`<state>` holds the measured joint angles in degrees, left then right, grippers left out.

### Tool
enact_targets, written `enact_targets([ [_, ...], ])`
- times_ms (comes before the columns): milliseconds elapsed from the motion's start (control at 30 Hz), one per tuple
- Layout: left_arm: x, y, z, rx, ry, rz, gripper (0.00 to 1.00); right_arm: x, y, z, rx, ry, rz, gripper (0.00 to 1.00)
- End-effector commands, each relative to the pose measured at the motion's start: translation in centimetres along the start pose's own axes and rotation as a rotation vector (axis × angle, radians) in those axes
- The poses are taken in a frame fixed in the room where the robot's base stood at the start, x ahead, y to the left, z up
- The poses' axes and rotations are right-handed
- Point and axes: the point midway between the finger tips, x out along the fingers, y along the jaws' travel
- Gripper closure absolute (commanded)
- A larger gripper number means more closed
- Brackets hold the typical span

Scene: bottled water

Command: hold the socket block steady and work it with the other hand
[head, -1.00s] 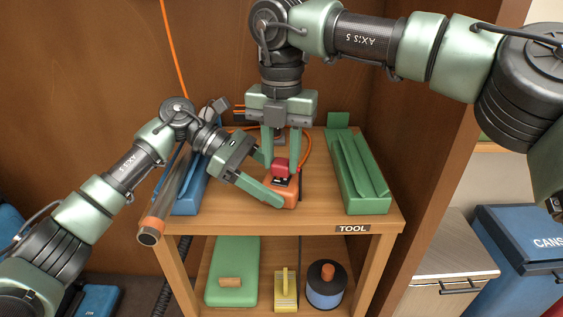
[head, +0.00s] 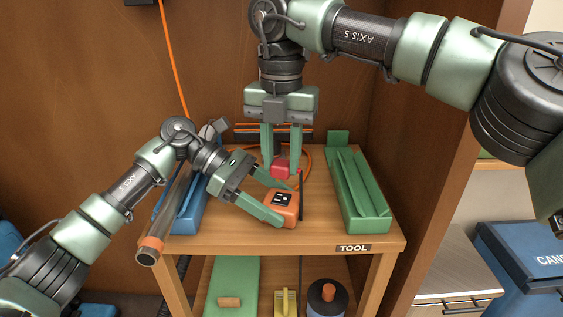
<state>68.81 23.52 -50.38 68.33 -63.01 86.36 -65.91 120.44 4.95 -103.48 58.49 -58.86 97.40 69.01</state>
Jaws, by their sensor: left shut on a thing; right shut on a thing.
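The orange socket block (head: 290,212), with a black-and-white socket face on top, stands on the wooden tool shelf (head: 235,232). My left gripper (head: 281,202) is shut on the block from the left, its fingers on either side of it. My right gripper (head: 281,170) points down from above and is shut on a red plug (head: 281,168). The plug is apart from the block, above and slightly behind the socket face, which is in plain view. The plug's underside and any prongs cannot be made out.
A blue tray (head: 186,222) stands at left on the shelf and a green tray (head: 361,205) at right. An orange cable loops behind the grippers. A thin dark cord hangs beside the plug. A green case, a yellow item and a dark spool sit on the lower shelf.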

Motion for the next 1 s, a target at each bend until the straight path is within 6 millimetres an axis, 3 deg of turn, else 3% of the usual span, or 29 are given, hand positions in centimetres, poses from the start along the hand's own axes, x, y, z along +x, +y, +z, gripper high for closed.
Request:
enact_targets([
  [467, -0.01, 0.00, -0.02, -0.001, 0.000, 0.000, 0.70, -0.84, 0.01, -0.03, -0.001, 0.000, 0.001, 1.00],
  [500, -0.01, 0.00, -0.02, -0.001, 0.000, 0.000, 0.32, -0.84, 0.00, -0.03, -0.001, 0.000, 0.001, 1.00],
  [600, -0.02, 0.00, -0.02, -0.001, 0.000, 0.000, 0.09, -0.83, 0.00, -0.03, -0.001, 0.000, 0.001, 1.00],
  [1000, -0.64, 0.03, -0.01, -0.001, 0.001, 0.001, 0.09, -0.81, -0.02, -0.01, 0.000, 0.000, 0.000, 1.00],
])
